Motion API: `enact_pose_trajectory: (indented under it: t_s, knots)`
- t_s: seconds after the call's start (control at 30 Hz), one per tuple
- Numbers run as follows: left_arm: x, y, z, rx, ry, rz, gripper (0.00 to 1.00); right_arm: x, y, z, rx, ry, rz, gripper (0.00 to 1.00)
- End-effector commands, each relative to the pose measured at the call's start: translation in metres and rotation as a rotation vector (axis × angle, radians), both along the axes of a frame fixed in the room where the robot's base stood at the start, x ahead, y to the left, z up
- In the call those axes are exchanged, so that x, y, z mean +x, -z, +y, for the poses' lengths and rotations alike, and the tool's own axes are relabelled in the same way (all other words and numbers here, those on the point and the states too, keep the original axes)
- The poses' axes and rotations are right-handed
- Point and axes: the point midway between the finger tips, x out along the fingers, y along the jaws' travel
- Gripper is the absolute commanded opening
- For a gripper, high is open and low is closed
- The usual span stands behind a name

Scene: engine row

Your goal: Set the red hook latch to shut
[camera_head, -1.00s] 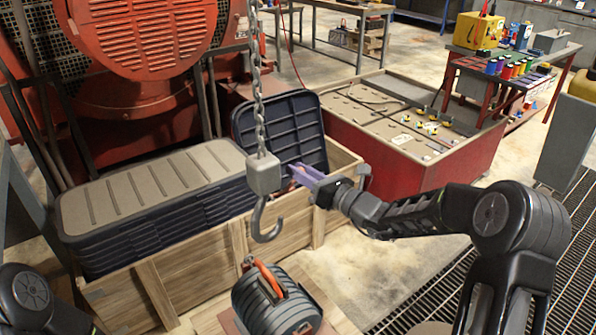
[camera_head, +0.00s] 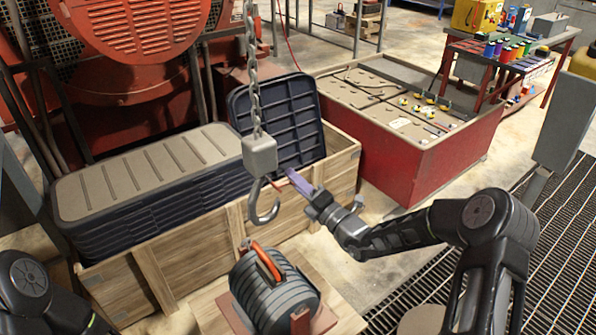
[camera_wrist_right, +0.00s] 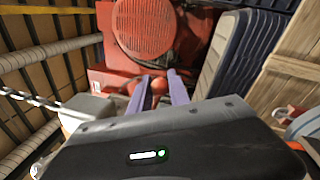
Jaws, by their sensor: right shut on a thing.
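A grey hook (camera_head: 265,212) hangs below its grey block (camera_head: 260,156) on a chain in the head view. The small red hook latch (camera_head: 274,184) shows as a thin red strip by the hook's throat, reaching towards my right gripper (camera_head: 291,176). The right gripper comes in from the right, its purple fingers shut on the latch's outer end and partly hiding it. In the right wrist view, red shows between the two purple fingers (camera_wrist_right: 158,84). The grey block (camera_wrist_right: 85,110) is left of them. My left gripper is out of view; only part of its arm shows.
A coiled grey load with an orange-red handle (camera_head: 272,285) stands below the hook. A wooden crate (camera_head: 200,258) with dark ribbed trays lies behind. A red-sided bench (camera_head: 385,160) is at the right. The chain (camera_head: 254,85) hangs above the block.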

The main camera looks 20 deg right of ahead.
Motion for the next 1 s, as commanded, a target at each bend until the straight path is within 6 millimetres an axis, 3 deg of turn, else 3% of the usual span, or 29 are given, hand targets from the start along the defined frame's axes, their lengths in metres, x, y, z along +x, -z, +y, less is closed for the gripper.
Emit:
enact_pose_trajectory:
  t_s: [0.3,0.83,0.87,1.0]
  knots:
    - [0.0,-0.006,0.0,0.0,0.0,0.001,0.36,-0.004,0.015,0.008,0.143,-0.001,0.063,0.0]
    - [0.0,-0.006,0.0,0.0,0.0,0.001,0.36,-0.005,0.018,0.012,0.172,-0.003,0.077,0.0]
    - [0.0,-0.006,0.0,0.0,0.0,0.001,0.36,-0.005,0.018,0.012,0.172,-0.003,0.077,0.24]
    - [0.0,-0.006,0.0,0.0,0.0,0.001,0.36,-0.005,0.018,0.012,0.173,-0.004,0.076,0.35]
